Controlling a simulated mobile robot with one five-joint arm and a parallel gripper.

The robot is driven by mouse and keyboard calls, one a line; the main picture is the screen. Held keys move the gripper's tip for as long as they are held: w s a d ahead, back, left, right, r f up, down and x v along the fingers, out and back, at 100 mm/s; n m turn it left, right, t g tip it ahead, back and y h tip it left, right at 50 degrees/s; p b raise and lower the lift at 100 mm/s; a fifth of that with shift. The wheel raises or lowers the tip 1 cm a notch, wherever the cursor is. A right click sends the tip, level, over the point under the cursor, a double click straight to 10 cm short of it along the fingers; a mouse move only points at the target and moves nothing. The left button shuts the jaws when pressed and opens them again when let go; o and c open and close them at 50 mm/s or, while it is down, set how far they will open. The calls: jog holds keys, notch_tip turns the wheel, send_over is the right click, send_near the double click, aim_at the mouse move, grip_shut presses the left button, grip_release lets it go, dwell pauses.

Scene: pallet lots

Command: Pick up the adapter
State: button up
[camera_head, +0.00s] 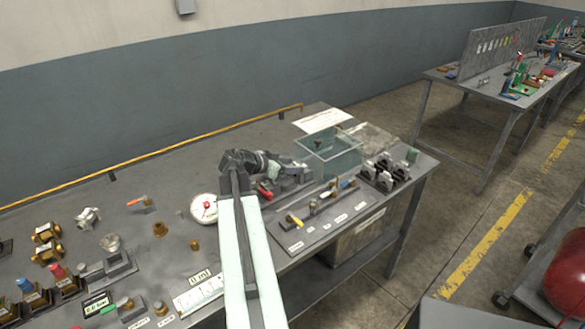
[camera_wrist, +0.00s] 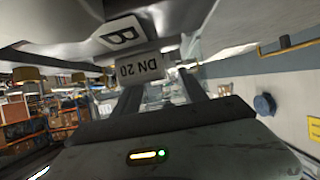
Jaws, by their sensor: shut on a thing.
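My gripper (camera_head: 300,172) is over the far middle of the workbench, turned to the right at the end of my pale arm. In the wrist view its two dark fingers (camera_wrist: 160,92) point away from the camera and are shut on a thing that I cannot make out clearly. A "DN 20" label (camera_wrist: 139,67) and a "B" label (camera_wrist: 122,36) show upside down just beyond the fingers. Small brass fittings (camera_head: 159,229) and (camera_head: 194,245) stand on the bench left of my arm. I cannot tell which piece is the adapter.
A round white gauge (camera_head: 204,207) lies just left of my arm. A clear bin (camera_head: 328,153) stands behind and right of my gripper. A grey tool board (camera_head: 325,215) and black holders (camera_head: 385,173) are to the right. A yellow rail (camera_head: 150,156) edges the back.

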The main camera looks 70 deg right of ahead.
notch_tip(320, 180, up, 18)
jog(key=p, duration=1.7)
